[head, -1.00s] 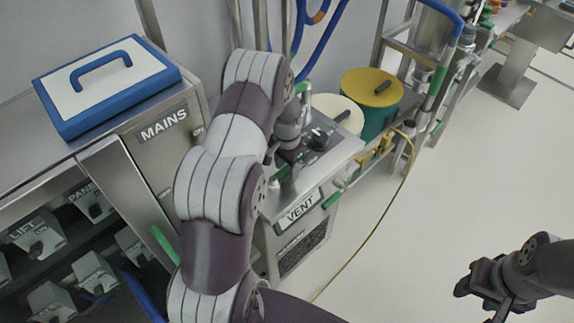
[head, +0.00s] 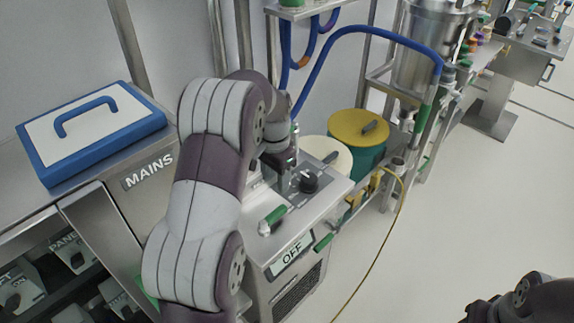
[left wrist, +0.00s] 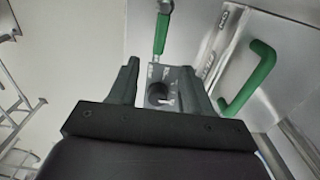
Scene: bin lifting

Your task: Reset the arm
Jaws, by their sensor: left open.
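My left gripper (head: 282,163) is open over the steel cabinet top (head: 325,204), its jaws partly hidden by my arm. In the left wrist view its two fingers (left wrist: 160,75) stand apart, with a black knob (left wrist: 158,93) on a panel visible between them. The knob (head: 308,182) also shows in the head view, just right of the gripper. A green-gripped rod (left wrist: 162,32) shows beyond the fingers. My right gripper (head: 472,311) is low at the right, mostly cut off.
A MAINS cabinet (head: 150,172) with a blue-rimmed lid (head: 92,128) stands left. A green drum with a yellow lid (head: 358,128) and a cream-lidded drum (head: 326,156) stand behind. A yellow hose (head: 378,243) runs along the floor. Open floor (head: 450,210) lies right.

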